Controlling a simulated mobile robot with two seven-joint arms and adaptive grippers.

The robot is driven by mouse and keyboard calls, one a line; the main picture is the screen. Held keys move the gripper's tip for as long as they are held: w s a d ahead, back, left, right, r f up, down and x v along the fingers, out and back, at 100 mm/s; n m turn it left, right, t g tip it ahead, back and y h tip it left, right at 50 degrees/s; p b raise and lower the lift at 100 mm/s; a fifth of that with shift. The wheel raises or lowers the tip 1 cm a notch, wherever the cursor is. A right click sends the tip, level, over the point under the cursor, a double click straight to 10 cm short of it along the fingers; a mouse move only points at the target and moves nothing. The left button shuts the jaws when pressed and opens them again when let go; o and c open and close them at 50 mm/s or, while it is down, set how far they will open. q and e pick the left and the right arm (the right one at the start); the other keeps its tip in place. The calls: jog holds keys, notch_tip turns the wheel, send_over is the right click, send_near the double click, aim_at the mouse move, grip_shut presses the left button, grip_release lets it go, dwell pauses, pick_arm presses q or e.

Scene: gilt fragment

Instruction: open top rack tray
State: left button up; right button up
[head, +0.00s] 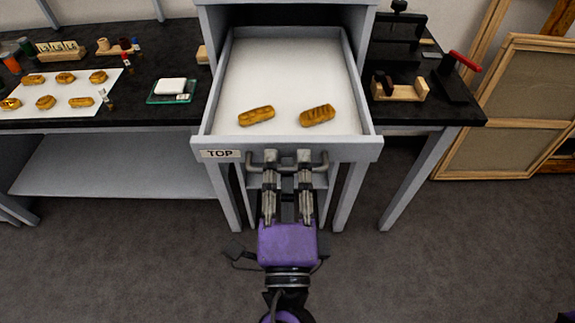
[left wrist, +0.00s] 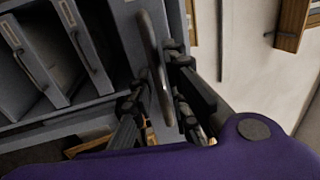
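The top rack tray (head: 350,100) is slid well out of the rack. Its front carries a "TOP" label (head: 220,154) at the left. Two golden-brown fragments, one left (head: 256,116) and one right (head: 317,115), lie on its white floor near the front. My left gripper (head: 287,163) is at the middle of the metal tray handle (head: 325,163), its fingers on the bar. In the left wrist view the handle (left wrist: 152,45) passes between the fingers (left wrist: 160,85), which appear closed on it. My right gripper is not in view.
A dark counter at left holds a white sheet (head: 60,92) with several fragments, and a green-edged scale (head: 172,90). At right stand a wooden holder (head: 400,92) and a red-handled tool (head: 465,61). Framed panels (head: 510,110) lean farther right. The front floor (head: 420,260) is clear.

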pick_arm(q)
jog(key=s+f, duration=0.1)
jog(key=s, duration=0.6)
jog(key=shift+s+f, duration=0.2)
dwell(0.5)
